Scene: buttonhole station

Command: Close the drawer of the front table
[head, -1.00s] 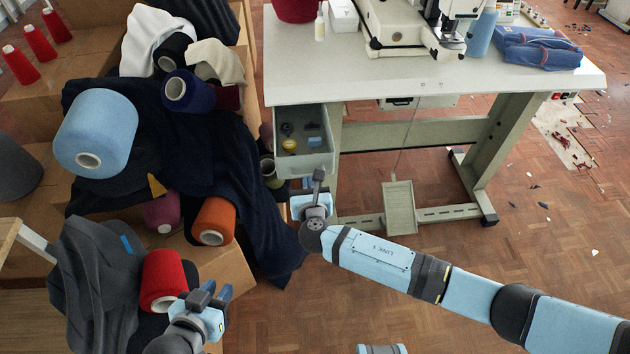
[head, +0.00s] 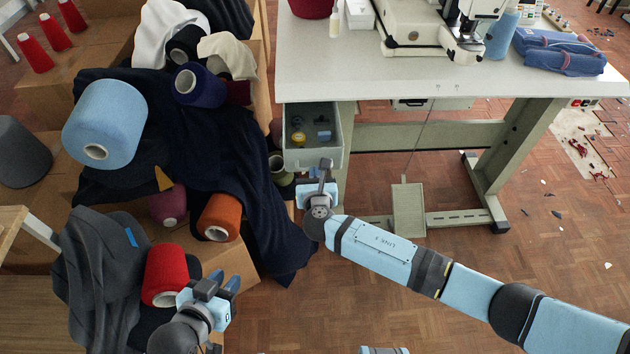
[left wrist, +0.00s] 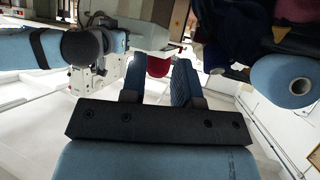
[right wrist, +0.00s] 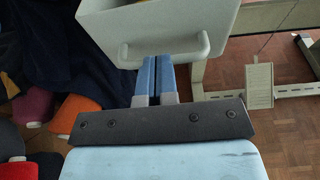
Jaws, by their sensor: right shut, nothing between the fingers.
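The drawer (head: 333,156) of the front table (head: 400,82) is pulled out under the left end of the tabletop. Small items lie inside it. The drawer's front and its pale bar handle (right wrist: 200,48) fill the top of the right wrist view. My right gripper (head: 323,166) is shut and empty, just in front of the drawer. In the right wrist view its fingertips (right wrist: 155,60) overlap the handle's lower edge; I cannot tell if they touch. My left gripper (head: 224,281) is open and empty at the lower left, away from the drawer; its fingers (left wrist: 160,70) are apart.
Boxes with dark cloth (head: 190,140) and several yarn cones, such as a light blue one (head: 105,120), stand left of the drawer. A sewing machine (head: 415,30) and a blue bundle (head: 560,50) are on the tabletop. A pedal (head: 408,210) hangs below.

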